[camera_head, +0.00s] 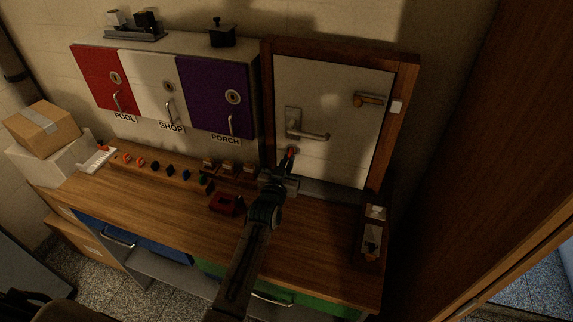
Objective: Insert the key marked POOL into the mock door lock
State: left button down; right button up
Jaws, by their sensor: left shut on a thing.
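The mock door (345,115) is a pale panel in a brown wooden frame, with a lever handle (313,135) on a metal plate at its left. My left gripper (287,172) is in front of the door's lower left, just below the handle. It is shut on a small key with a red head (291,153), held up at the door face. The gripper hides part of the key, and its marking is too small to read. I cannot tell whether its tip is in the lock, whose keyhole is not clearly visible. My right gripper is not in view.
Red, white and purple cabinet doors (218,95) stand at the left, labelled POOL, SHOP and PORCH. Several small coloured keys or plugs sit in a wooden rack (145,163) on the desk. A red block (226,204) lies near my arm. The desk's right front (320,245) is clear.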

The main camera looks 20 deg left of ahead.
pick_arm(q)
jog(key=shift+w, duration=0.15)
jog(key=c, duration=1.5)
grip_release()
jog(key=s+b, duration=0.3)
jog(key=s, duration=0.8)
jog(key=shift+b, duration=0.35)
jog(key=shift+f, duration=0.15)
